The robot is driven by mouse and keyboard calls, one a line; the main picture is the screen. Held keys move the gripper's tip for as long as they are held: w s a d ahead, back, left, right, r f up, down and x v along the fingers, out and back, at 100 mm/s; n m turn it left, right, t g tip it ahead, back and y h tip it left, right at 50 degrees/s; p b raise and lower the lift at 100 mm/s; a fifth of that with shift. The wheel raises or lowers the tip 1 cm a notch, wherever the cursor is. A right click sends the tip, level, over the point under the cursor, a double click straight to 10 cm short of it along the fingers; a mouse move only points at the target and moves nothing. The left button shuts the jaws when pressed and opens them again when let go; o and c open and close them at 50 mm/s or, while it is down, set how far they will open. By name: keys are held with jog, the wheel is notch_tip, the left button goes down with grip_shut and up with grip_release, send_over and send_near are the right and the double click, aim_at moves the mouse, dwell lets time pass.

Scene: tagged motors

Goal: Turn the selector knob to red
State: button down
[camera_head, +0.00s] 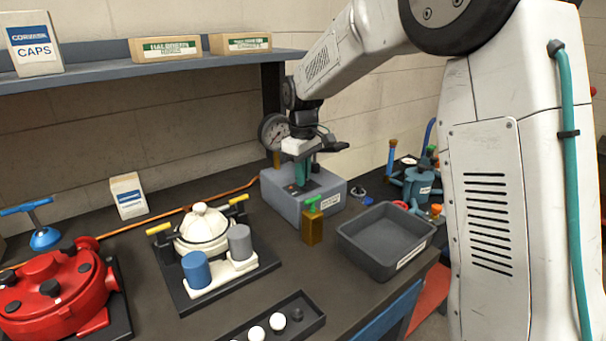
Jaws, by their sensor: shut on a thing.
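A grey box (330,200) stands on the bench with a round gauge (273,133) at its back. On its top is a dark panel with a small red mark (291,187). My gripper (300,176) points down at this panel from above. It is shut on the selector knob, which is largely hidden by the jaws. A teal upright part shows at the fingertips; I cannot tell whether it is finger or knob. Which way the knob points cannot be read from here.
An amber bottle with a green top (313,222) stands close in front of the box. A grey tray (375,263) is to its right. A white-lidded pot (203,228) and a red housing (55,290) stand left. A blue-grey shelf (100,73) runs above.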

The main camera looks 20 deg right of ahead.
jog(key=shift+w+m, duration=0.1)
jog(key=shift+m, duration=0.3)
jog(key=shift+r, duration=0.1)
jog(key=c, duration=1.5)
grip_release()
jog(key=shift+r, duration=3.85)
